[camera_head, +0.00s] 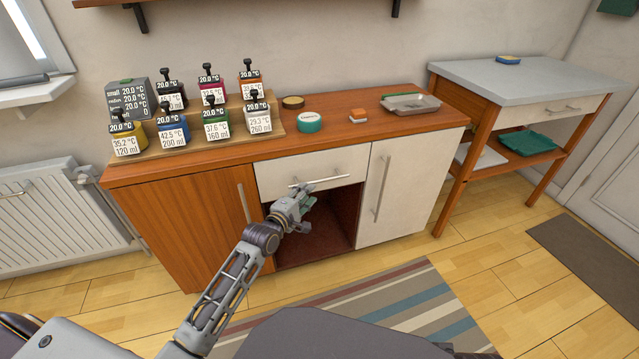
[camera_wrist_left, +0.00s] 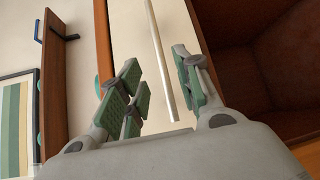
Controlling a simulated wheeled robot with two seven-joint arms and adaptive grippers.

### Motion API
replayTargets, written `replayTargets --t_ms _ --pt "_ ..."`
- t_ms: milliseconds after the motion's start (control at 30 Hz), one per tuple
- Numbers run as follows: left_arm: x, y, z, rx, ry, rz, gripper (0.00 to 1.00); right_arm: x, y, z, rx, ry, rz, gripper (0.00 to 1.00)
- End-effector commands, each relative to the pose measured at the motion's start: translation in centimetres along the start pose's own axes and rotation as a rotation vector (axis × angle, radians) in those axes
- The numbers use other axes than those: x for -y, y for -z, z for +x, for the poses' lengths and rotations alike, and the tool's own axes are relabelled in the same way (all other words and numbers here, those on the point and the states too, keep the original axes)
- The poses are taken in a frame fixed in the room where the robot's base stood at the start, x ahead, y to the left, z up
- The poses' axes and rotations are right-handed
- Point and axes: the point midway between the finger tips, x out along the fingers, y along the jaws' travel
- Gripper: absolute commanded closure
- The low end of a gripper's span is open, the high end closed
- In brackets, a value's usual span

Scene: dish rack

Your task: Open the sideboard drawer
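The sideboard (camera_head: 180,222) stands against the wall. Its white drawer (camera_head: 280,176) sits under the top, between a wooden door and a white door, and looks closed. A thin bar handle (camera_head: 330,179) runs across the drawer front. My left gripper (camera_head: 308,200) is just in front of and slightly below the handle. In the left wrist view, the handle (camera_wrist_left: 158,55) runs between the open fingers (camera_wrist_left: 160,95), with visible space on both sides. I see no grip on it. My right gripper is not in view.
An open compartment (camera_head: 320,225) lies below the drawer. Labelled containers on a stepped stand (camera_head: 270,128), a teal tin (camera_head: 309,122) and a grey tray (camera_head: 410,103) stand on top. A side table (camera_head: 530,78) is at right; a striped rug (camera_head: 400,305) covers the floor.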

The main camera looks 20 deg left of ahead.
Motion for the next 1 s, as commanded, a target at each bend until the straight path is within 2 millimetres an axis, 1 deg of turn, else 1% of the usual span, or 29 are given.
replayTargets --t_ms 200,367,567,800,1000 --pt "0.0 0.0 1.8 0.001 -0.002 0.001 0.66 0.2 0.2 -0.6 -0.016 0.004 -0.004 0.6" --pt "0.0 0.0 3.1 0.0 -0.002 0.001 0.66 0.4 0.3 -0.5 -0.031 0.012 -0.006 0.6" --pt "0.1 0.0 4.6 0.0 -0.001 0.0 0.66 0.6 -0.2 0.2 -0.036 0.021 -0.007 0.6" --pt "0.0 0.0 6.5 0.0 -0.001 0.001 0.66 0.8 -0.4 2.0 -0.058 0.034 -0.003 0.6" --pt "0.0 0.0 8.0 0.001 -0.001 0.0 0.66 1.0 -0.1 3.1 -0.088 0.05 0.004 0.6"
